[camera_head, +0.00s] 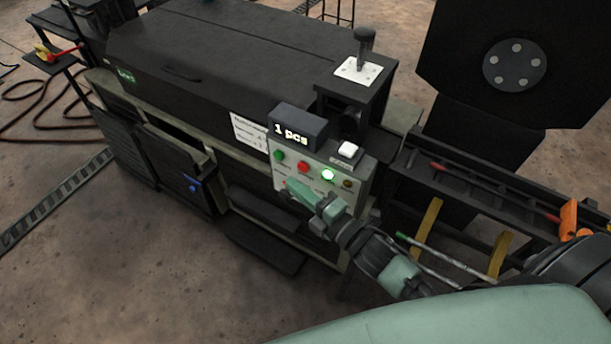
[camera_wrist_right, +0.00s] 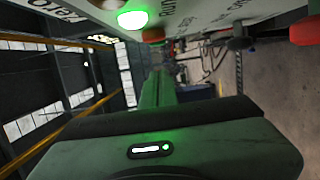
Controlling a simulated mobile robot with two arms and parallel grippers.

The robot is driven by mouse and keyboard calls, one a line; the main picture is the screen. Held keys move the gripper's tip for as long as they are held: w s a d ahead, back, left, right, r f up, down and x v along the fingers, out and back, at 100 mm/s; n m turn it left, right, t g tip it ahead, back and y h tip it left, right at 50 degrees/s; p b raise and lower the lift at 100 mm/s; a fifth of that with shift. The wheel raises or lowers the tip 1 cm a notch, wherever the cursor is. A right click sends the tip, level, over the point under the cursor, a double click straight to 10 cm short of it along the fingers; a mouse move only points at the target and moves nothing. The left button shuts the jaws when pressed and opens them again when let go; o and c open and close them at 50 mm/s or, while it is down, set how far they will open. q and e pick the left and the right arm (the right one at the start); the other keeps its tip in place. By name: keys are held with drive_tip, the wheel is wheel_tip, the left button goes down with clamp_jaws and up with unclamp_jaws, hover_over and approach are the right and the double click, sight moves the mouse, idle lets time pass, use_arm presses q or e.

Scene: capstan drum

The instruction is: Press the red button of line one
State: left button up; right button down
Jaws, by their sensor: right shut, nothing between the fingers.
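The control panel (camera_head: 318,186) carries a row of buttons and lamps. The red button (camera_head: 303,167) sits between a green button (camera_head: 279,155) and a brightly lit green lamp (camera_head: 327,174). My right gripper (camera_head: 289,186) is shut and empty in front of the panel, just below the red button in the picture; whether it touches the panel I cannot tell. In the right wrist view the shut fingers (camera_wrist_right: 158,88) point away from the camera, the lit green lamp (camera_wrist_right: 132,19) is above left, and a red knob (camera_wrist_right: 305,31) is at the right edge. My left gripper is not in view.
A display (camera_head: 298,127) reading "1 pcs" stands on the panel top, beside a white button (camera_head: 348,150). A lever on a white plate (camera_head: 358,71) is behind. A rail with yellow bars (camera_head: 428,219) lies to the right.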

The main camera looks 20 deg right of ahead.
sight(303, 167)
drive_tip(key=w+d, duration=0.1)
drive_tip(key=d, duration=0.1)
drive_tip(key=shift+w+d, duration=0.4)
